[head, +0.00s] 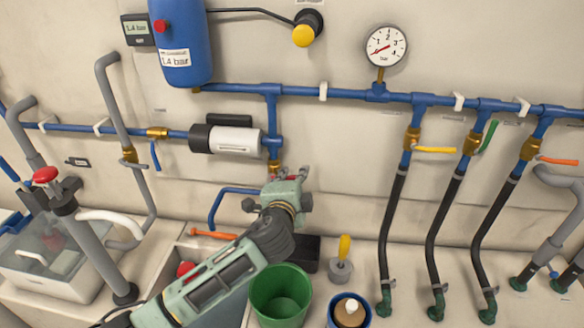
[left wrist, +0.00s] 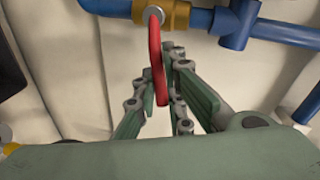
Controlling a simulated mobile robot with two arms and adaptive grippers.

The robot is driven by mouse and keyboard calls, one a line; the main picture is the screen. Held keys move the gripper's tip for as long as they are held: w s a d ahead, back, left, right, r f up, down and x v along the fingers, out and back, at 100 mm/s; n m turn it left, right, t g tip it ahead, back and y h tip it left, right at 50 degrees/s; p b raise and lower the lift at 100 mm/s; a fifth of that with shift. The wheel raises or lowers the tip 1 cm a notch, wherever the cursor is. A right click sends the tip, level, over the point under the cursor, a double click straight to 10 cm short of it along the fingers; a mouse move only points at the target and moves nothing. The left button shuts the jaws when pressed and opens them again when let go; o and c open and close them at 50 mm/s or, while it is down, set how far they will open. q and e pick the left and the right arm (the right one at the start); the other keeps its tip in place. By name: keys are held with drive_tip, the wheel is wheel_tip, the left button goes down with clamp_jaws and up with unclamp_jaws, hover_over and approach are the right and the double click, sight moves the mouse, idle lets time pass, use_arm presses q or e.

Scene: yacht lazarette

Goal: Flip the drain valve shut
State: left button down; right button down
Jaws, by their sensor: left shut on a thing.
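The drain valve has a brass body (head: 274,165) on the blue pipe below the white pump, mostly hidden by my left gripper. In the left wrist view its brass body (left wrist: 176,16) sits in line with the blue pipe. Its red lever (left wrist: 156,60) points from the body toward my fingers. My left gripper (head: 285,178) is at the valve, and in the left wrist view its fingers (left wrist: 160,103) are shut on the lever's end. In the head view only a bit of red shows at the fingertips. My right gripper is not in view.
A green bucket (head: 280,300) and a blue bucket (head: 347,298) stand below, near a yellow-handled tool (head: 343,255). A white pump (head: 233,140) and a blue tank (head: 180,45) are above left. Black hoses (head: 395,210) with coloured-lever valves hang at right.

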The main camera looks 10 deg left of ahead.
use_arm(q)
drive_tip(key=shift+d+f+m+y+p, duration=0.1)
drive_tip(key=shift+f+m+y+p, duration=0.2)
drive_tip(key=shift+f+m, duration=0.5)
drive_tip(key=shift+m, duration=0.3)
drive_tip(key=c, duration=2.1)
unclamp_jaws()
drive_tip(key=s, duration=0.4)
drive_tip(key=s+r, duration=0.1)
drive_tip(key=s, duration=0.2)
drive_tip(key=s+r, duration=0.1)
drive_tip(key=s, duration=0.3)
drive_tip(key=shift+s+r, duration=0.15)
drive_tip(key=shift+s, duration=0.2)
